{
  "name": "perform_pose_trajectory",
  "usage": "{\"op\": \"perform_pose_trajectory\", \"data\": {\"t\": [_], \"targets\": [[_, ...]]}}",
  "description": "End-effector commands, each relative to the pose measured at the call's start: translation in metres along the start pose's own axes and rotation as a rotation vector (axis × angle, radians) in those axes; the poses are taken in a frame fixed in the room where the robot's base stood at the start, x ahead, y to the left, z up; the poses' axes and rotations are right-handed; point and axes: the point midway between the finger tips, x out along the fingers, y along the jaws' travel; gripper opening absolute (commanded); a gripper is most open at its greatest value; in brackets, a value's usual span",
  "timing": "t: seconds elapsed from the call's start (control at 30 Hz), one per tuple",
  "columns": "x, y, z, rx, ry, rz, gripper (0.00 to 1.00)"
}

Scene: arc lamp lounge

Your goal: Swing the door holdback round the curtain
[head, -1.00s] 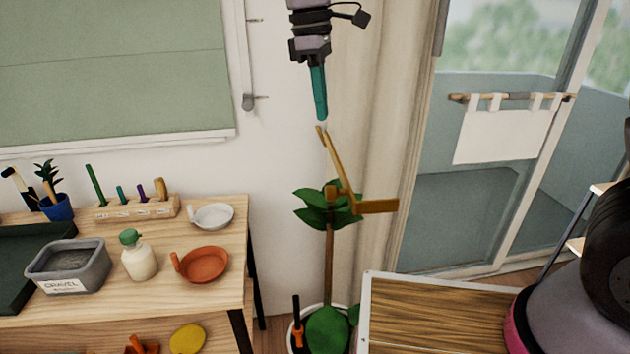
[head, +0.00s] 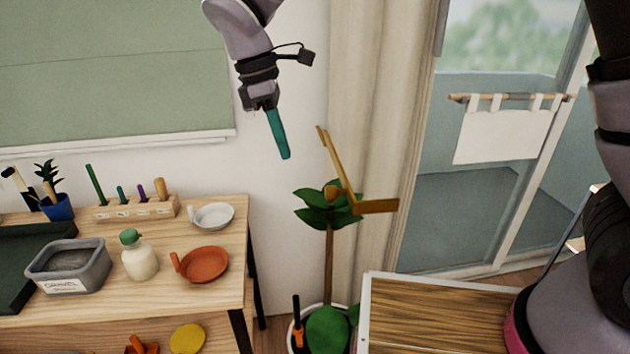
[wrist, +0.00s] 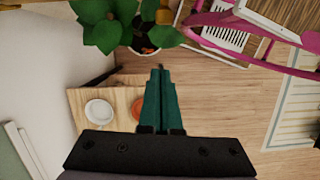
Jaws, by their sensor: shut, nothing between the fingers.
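The door holdback (head: 341,172) is a thin, golden-brown bar with a bend at its lower end, where a short piece points right. Its long part slants up and left to a free tip, in front of the left edge of the pale curtain (head: 375,110). The curtain hangs full length and loose. My gripper (head: 285,157) has teal fingers, pressed together and empty. It points down, left of the holdback's upper tip and apart from it. In the wrist view the shut fingers (wrist: 160,72) show over the floor; I cannot make out the holdback clearly there.
A potted plant (head: 328,325) stands below the holdback, its leaves close behind it. A wooden table (head: 225,290) at left holds a grey tub (head: 68,268), a bottle (head: 139,258) and dishes. A wood-topped surface (head: 430,315) is at lower right. The wall above the table's right end is clear.

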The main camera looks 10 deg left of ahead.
Motion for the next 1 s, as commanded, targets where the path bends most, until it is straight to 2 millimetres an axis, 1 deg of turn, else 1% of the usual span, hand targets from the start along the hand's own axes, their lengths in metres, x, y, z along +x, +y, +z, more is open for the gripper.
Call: {"op": "perform_pose_trajectory", "data": {"t": [0.03,0.3,0.4,0.5,0.63,0.8,1.0], "targets": [[0.010,-0.001,0.001,-0.001,-0.003,-0.003,0.00],[0.069,-0.001,0.001,-0.001,-0.005,-0.004,0.00],[0.086,-0.001,0.003,0.001,-0.003,-0.002,0.00],[0.088,-0.001,0.020,0.003,-0.001,-0.001,0.00],[0.092,0.000,0.032,0.002,0.000,-0.001,0.00],[0.094,0.000,0.038,0.000,0.000,-0.001,0.00],[0.094,0.000,0.038,0.000,0.000,-0.001,0.00]]}}
